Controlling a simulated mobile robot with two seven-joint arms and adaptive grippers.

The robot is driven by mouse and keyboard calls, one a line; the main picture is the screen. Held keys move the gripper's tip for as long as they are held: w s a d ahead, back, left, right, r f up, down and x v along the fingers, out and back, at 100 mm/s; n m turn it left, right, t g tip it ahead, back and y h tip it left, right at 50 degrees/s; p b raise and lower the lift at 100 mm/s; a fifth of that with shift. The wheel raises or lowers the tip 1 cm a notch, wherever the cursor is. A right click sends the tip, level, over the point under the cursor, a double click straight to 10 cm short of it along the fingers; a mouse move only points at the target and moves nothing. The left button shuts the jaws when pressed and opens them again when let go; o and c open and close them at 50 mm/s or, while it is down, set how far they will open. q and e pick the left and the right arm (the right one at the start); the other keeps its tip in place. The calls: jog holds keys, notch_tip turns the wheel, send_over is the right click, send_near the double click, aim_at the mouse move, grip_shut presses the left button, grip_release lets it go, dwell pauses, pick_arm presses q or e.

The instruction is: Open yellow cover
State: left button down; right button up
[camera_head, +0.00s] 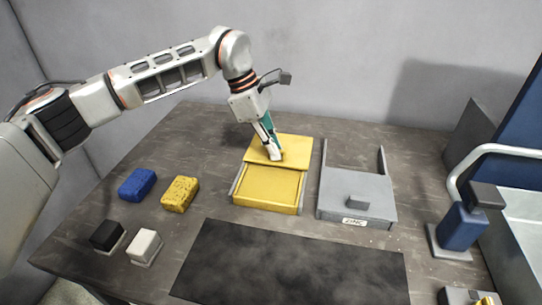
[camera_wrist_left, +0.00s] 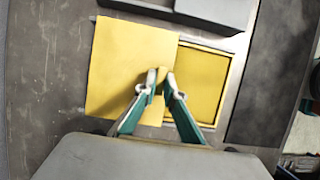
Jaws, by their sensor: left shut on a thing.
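The yellow cover (camera_head: 290,146) is a flat plate at the back of the yellow box (camera_head: 268,203). It is slid toward the back, so the front part of the box shows its yellow inside. My left gripper (camera_head: 275,154) is shut on the small knob of the cover. The left wrist view also shows the cover (camera_wrist_left: 115,65), the uncovered part of the box (camera_wrist_left: 205,85) and my left gripper (camera_wrist_left: 162,85) closed around the knob. My right gripper is not in view.
A grey box with a handled lid (camera_head: 358,190) stands close to the right. A blue block (camera_head: 137,184) and a yellow block (camera_head: 180,194) lie left. Black (camera_head: 106,236) and white (camera_head: 145,247) blocks sit front left. A dark mat (camera_head: 290,265) lies in front. A blue handled device (camera_head: 461,228) stands right.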

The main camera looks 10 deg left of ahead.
pick_arm(q)
jog(key=shift+w, duration=0.4)
jog(key=c, duration=2.1)
grip_release()
jog(key=shift+c, duration=0.2)
jog(key=v, duration=1.2)
jog(key=shift+a, duration=0.1)
